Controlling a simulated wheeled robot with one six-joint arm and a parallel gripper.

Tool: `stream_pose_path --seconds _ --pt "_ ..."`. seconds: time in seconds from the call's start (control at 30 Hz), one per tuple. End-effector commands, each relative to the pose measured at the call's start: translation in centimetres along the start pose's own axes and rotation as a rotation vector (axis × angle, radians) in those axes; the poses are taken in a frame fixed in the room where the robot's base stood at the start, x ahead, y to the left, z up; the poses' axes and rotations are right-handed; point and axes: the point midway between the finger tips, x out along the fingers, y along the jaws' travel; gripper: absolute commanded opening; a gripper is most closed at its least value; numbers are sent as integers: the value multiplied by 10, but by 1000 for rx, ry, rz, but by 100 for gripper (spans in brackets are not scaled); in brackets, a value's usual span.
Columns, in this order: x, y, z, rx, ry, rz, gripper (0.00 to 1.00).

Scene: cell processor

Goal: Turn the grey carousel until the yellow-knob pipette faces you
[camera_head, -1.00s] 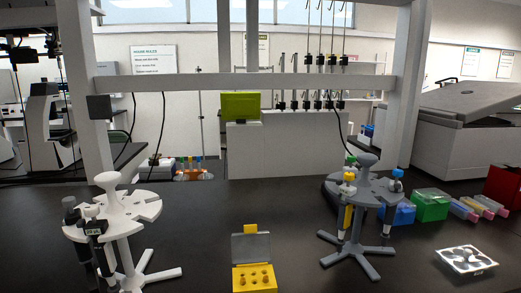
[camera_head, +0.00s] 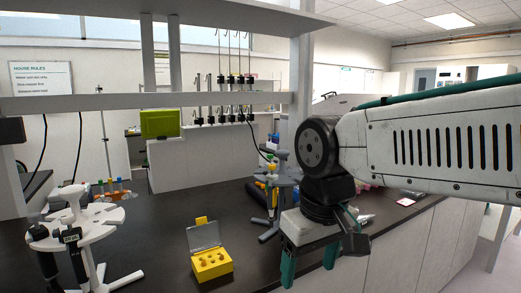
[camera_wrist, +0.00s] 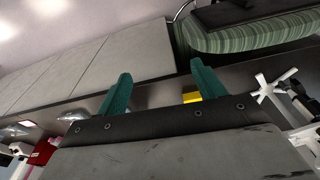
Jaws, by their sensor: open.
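The grey carousel (camera_head: 284,158) stands on the dark bench in the head view, just left of my arm, which covers its right side. A pipette with a yellow knob (camera_head: 272,168) hangs on its visible left side. Another pipette with a blue knob is not clearly visible behind my arm. My gripper (camera_head: 310,262) is in front of the carousel and right of it, fingers pointing down, apart and empty. In the wrist view, the green fingers (camera_wrist: 160,80) are also spread with nothing held between them. I cannot make out the grey carousel in the wrist view.
A white carousel (camera_head: 75,222) with dark pipettes stands at the left. A yellow rack (camera_head: 211,265) with a clear lid sits in front. White cabinets (camera_head: 420,250) lie under the bench edge at the right. Bare bench lies between the rack and white carousel.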

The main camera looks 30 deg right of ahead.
Motion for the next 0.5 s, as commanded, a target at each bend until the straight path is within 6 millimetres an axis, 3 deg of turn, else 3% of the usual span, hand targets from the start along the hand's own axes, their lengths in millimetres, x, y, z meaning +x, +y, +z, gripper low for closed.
stream_pose_path --seconds 0.2,0.37,0.5 --pt "-63 34 -132 35 68 -6 69" --pt "-93 78 -233 54 127 -4 69" --pt "-105 126 -309 68 178 4 69"
